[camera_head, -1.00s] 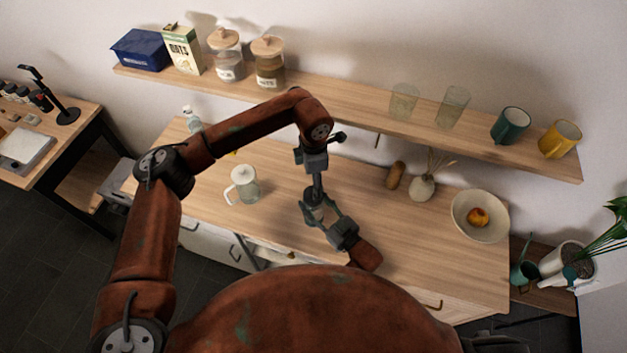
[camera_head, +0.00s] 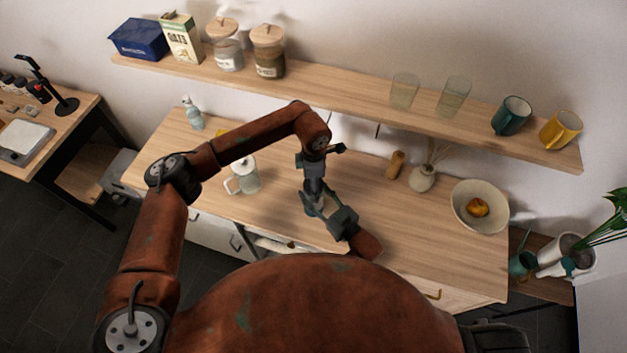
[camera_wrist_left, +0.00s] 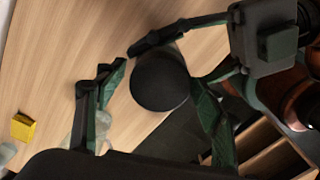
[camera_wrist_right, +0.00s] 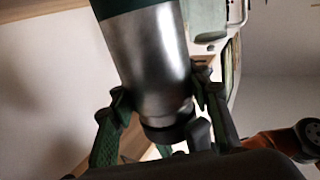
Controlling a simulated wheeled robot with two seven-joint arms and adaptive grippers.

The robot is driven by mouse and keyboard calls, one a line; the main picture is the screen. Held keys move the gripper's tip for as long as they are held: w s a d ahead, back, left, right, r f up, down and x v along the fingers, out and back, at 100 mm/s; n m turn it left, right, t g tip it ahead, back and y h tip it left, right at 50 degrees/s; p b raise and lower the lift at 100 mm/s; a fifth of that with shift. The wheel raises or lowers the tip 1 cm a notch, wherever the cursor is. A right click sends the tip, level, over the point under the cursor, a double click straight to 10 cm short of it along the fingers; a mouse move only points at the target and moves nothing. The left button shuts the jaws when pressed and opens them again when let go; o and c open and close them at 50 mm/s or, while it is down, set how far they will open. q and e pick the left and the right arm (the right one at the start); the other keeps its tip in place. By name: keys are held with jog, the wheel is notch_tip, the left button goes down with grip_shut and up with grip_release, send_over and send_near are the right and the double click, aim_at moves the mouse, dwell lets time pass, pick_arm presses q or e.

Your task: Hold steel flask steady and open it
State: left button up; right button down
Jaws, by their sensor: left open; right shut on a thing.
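The steel flask (camera_wrist_right: 155,60) shows in the right wrist view as a shiny silver cylinder with a dark green band at the picture's top and a dark end below. My right gripper (camera_head: 313,204) is shut on its body, above the counter. In the left wrist view the round black top (camera_wrist_left: 160,80) of the flask lies between the spread fingers of my left gripper (camera_wrist_left: 155,85). The left gripper is open, pointing down right over the flask; I cannot tell whether it touches. In the head view the grippers hide most of the flask.
A glass jug with a pale lid (camera_head: 245,180) and a soap bottle (camera_head: 194,115) stand left on the wooden counter (camera_head: 400,230). A vase (camera_head: 424,178) and a bowl (camera_head: 468,222) stand right. A wall shelf (camera_head: 340,100) runs behind. The counter front right is clear.

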pick_arm(q)
jog(key=shift+c, duration=0.6)
jog(key=c, duration=1.1)
jog(key=n, duration=0.6)
jog(key=shift+r, duration=0.25)
pick_arm(e)
jog(key=shift+f, duration=0.1)
pick_arm(q)
jog(key=shift+r, duration=0.85)
jog(key=shift+r, duration=0.1)
jog(key=shift+r, duration=1.9)
pick_arm(e)
jog(key=c, duration=1)
grip_release()
